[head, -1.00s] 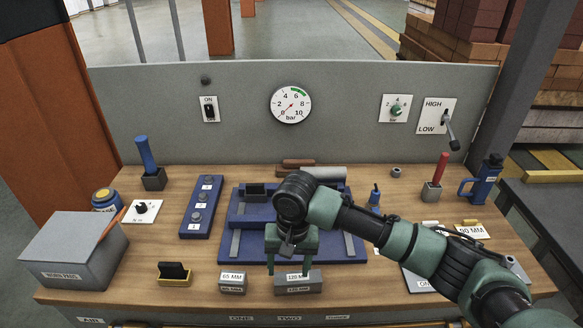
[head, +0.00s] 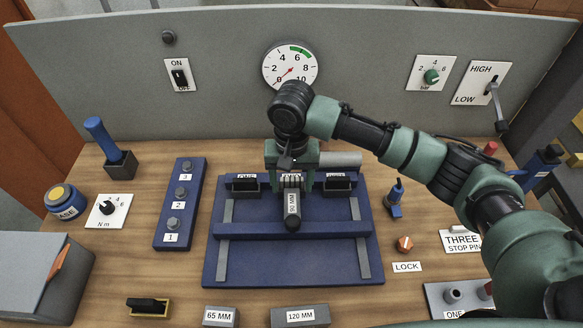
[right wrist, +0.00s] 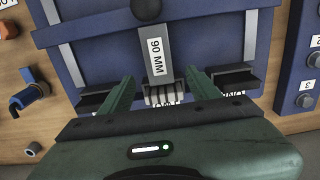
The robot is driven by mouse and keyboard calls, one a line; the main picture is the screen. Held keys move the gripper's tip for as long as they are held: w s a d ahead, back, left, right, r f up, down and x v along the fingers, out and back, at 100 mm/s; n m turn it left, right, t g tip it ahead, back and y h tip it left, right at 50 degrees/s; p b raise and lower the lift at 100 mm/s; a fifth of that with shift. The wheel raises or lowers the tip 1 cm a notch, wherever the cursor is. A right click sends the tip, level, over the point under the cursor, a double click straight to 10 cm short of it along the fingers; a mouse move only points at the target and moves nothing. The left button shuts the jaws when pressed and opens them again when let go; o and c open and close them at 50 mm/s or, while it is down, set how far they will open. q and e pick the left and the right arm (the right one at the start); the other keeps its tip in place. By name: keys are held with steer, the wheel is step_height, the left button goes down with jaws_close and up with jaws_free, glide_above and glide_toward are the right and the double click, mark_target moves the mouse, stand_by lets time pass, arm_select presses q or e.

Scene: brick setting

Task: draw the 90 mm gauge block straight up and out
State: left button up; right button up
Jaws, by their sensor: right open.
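The 90 mm gauge block (head: 292,203) is a grey bar with a white "90 MM" label, at the middle of the blue fixture (head: 243,262). A dark round knob (head: 292,224) is at its front end. The block also shows in the right wrist view (right wrist: 155,57), with a ribbed grey piece at its end. My right gripper (head: 291,183) is over the rear of the fixture. In the right wrist view its open fingers (right wrist: 160,76) are on either side of the block's ribbed end, with gaps showing. Its body hides part of the rear. My left gripper is out of view.
The 65 MM block (head: 220,317) and 120 MM block (head: 300,316) stand at the front edge. A blue clamp (head: 395,200) stands right of the fixture. The gauge panel (head: 225,65) rises behind.

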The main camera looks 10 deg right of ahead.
mark_target(292, 198)
steer(key=f, duration=0.3)
steer(key=f+p, duration=0.1)
steer(key=f, duration=0.1)
steer(key=shift+s+f, duration=0.35)
steer(key=shift+w+f, duration=0.1)
steer(key=shift+f, duration=0.45)
jaws_close()
steer(key=c, duration=0.8)
jaws_free()
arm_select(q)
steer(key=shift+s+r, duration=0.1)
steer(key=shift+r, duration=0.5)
arm_select(e)
jaws_close()
arm_select(q)
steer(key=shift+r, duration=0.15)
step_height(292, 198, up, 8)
steer(key=p, duration=0.8)
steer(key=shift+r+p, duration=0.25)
steer(key=shift+p, duration=0.15)
arm_select(e)
steer(key=shift+r, duration=3.55)
